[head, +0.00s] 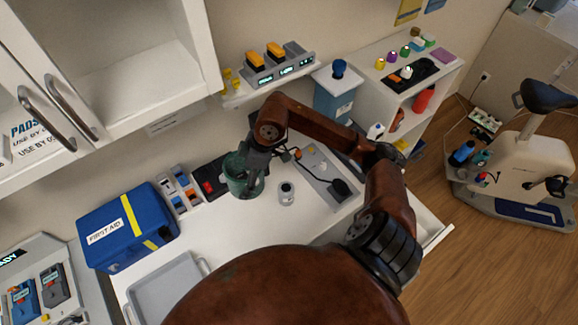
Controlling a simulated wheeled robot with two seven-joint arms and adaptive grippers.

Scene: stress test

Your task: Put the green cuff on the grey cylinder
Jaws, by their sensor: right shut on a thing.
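The dark green cuff (241,183), a round open ring, is at the fingers of my right gripper (250,168), over the white counter. The gripper is shut on it and covers part of its upper right side. A small grey cylinder (286,194) with a dark top stands upright on the counter, just to the right of the cuff and apart from it. I cannot tell exactly how high the cuff is above the counter. My left gripper is not in view.
A blue first aid bag (128,228) stands at the left and a grey tray (167,288) lies at the front left. A grey panel (318,165) with a black cable lies right of the cylinder. The counter in front of the cylinder is clear.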

